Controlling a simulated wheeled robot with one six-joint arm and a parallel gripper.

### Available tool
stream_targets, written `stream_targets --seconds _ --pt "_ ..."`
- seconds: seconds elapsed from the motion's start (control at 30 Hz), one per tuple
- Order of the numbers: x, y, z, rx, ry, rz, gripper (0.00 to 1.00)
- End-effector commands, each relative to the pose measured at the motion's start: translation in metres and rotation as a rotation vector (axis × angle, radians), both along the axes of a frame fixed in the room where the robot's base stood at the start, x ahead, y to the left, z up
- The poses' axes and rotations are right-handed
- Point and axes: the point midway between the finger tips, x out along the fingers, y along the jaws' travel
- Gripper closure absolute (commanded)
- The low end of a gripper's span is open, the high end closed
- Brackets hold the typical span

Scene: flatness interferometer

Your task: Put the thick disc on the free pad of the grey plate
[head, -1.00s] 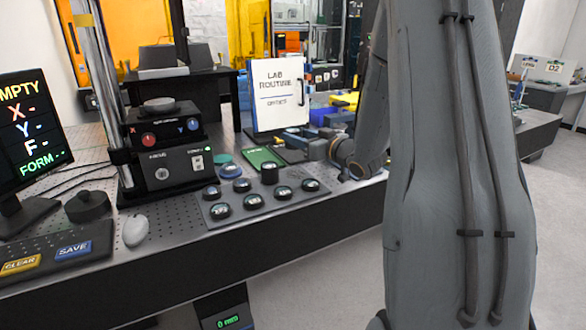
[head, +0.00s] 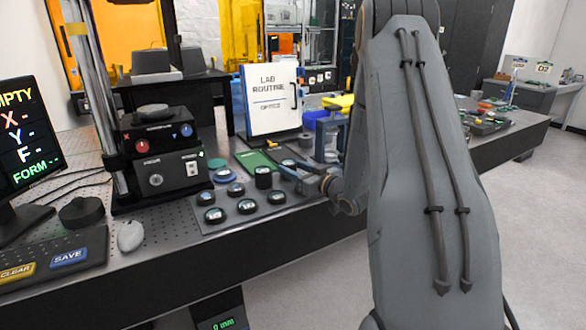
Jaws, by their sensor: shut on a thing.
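The grey plate (head: 230,222) lies at the bench's front edge, with several low black discs with pale tops on it. A taller black cylinder (head: 263,178) stands in its back row; I cannot tell if it is the thick disc. My gripper (head: 305,176) is low over the plate's right end, seen from behind the arm. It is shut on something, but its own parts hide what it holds. The plate's right-end places are largely hidden behind it, so I cannot make out the free pad.
A black instrument (head: 155,165) with a tall post stands left of the plate. A white "LAB ROUTINE" board (head: 270,100) and a green board (head: 257,161) are behind. A monitor (head: 22,130), mouse (head: 130,236) and button panel (head: 55,258) are at the left.

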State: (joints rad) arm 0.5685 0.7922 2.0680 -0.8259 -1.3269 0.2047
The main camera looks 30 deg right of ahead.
Motion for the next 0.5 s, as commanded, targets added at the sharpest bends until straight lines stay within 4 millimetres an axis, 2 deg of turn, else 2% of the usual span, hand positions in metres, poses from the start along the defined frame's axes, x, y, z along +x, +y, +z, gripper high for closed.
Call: stream_targets --seconds 0.2,0.23,0.33,0.5 --pt "0.0004 0.0002 -0.0033 0.000 -0.001 0.000 0.93" --pt "0.0001 0.0003 -0.0036 0.000 0.001 0.000 0.54" --pt "0.0001 0.0003 -0.0030 0.000 0.001 0.001 0.39" --pt "0.0001 0.0004 -0.0030 0.000 0.001 0.001 0.39"
